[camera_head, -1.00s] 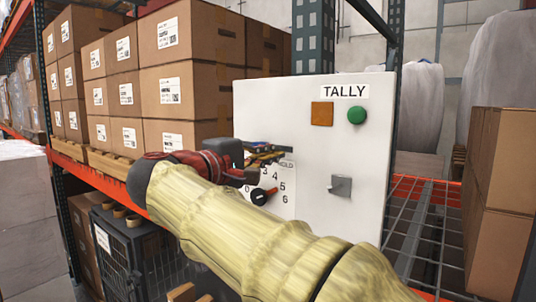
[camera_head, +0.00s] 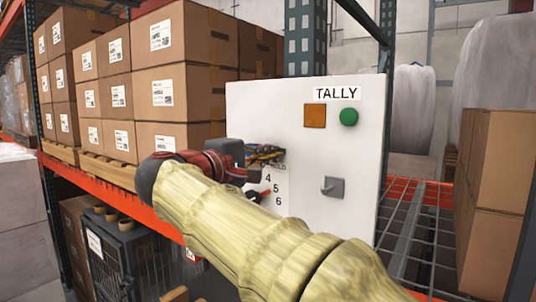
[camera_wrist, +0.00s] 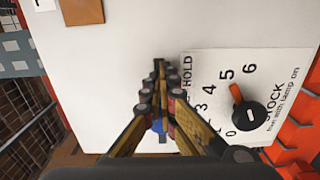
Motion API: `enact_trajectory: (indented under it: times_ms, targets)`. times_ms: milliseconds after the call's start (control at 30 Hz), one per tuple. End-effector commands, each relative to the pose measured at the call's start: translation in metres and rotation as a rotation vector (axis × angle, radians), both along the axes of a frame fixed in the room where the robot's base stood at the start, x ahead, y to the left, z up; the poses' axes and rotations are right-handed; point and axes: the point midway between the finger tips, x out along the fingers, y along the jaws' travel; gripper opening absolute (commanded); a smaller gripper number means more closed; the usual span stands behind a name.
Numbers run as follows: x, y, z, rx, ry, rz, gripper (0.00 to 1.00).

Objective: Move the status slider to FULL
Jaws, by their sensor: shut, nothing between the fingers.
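The white TALLY panel (camera_head: 357,150) stands upright ahead, and its face fills much of the wrist view (camera_wrist: 110,70). My gripper (camera_head: 281,152) is at the panel's left part, its fingers reaching toward the face. In the wrist view my gripper (camera_wrist: 159,66) has its fingertips together, beside the word HOLD on the white label (camera_wrist: 215,65). No status slider and no word FULL can be made out; my fingers and arm cover that part of the panel. A small blue patch (camera_wrist: 158,126) shows between the finger links; I cannot tell what it is.
A black dial (camera_wrist: 250,115) with an orange pointer near 5 sits right of my fingers in the wrist view. The panel also carries an orange square (camera_head: 315,115), a green button (camera_head: 348,117) and a grey toggle (camera_head: 333,188). Stacked cartons (camera_head: 160,90) stand behind left.

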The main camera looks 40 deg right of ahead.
Motion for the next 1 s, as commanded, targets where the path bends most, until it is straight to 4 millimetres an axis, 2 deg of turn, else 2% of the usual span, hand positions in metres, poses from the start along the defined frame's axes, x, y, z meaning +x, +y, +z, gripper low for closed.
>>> enact_trajectory:
  times_ms: [333, 1000]
  targets:
    - [0.001, 0.0, 0.0, 0.0, 0.0, 0.0, 0.0]
    - [0.018, 0.007, 0.0, 0.0, 0.001, 0.0, 0.0]
